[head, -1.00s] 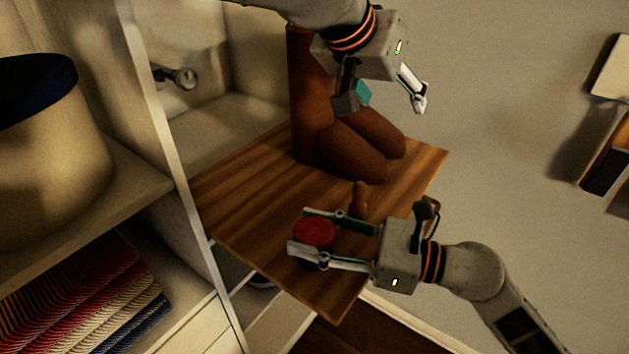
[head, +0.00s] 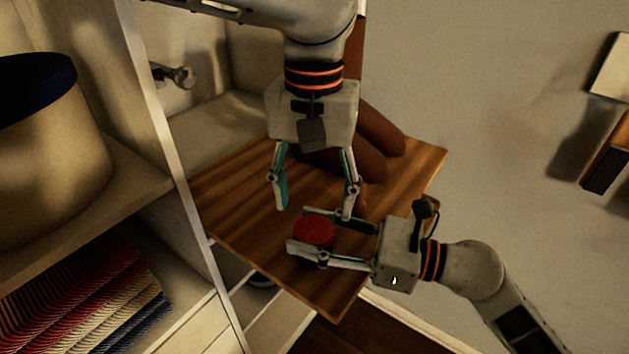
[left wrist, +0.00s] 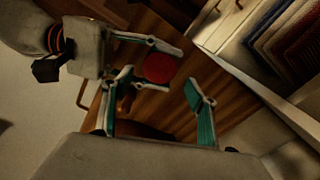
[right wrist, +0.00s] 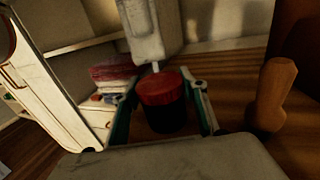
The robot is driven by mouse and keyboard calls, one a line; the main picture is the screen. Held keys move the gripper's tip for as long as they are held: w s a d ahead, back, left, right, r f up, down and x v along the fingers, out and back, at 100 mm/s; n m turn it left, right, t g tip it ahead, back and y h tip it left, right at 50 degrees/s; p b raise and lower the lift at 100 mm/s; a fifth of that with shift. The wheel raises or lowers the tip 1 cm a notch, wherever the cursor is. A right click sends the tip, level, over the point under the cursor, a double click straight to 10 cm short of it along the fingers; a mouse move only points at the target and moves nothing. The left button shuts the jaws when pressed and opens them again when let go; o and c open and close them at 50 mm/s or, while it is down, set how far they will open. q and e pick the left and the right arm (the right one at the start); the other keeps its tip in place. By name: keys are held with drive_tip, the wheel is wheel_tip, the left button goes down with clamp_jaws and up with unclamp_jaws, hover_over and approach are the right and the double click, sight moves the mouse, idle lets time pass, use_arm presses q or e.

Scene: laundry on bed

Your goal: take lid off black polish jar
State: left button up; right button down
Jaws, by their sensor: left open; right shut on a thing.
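The polish jar is a dark round jar (right wrist: 166,119) with a red lid (head: 314,231). It stands on the wooden board. My right gripper (head: 303,233) is shut around the jar from the right, one finger on each side. The red lid shows above its fingers, also in the left wrist view (left wrist: 160,68). My left gripper (head: 314,204) is open and empty, its fingers pointing down at the board just behind the jar, apart from the lid. In the right wrist view part of the left gripper shows behind the jar.
The wooden board (head: 240,195) has bare room at its left. Brown boots (head: 385,150) stand at its back, partly hidden by my left arm. A brown wooden-looking handle (right wrist: 273,92) stands close to the jar. Shelves with folded cloths (head: 90,295) lie left.

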sight(314, 228)
use_arm(q)
drive_tip(key=shift+f, duration=2.65)
drive_tip(key=shift+c, duration=0.3)
drive_tip(key=c, duration=1.1)
drive_tip(key=shift+n, duration=1.6)
drive_tip(key=o, duration=1.2)
drive_tip(key=shift+o, duration=0.2)
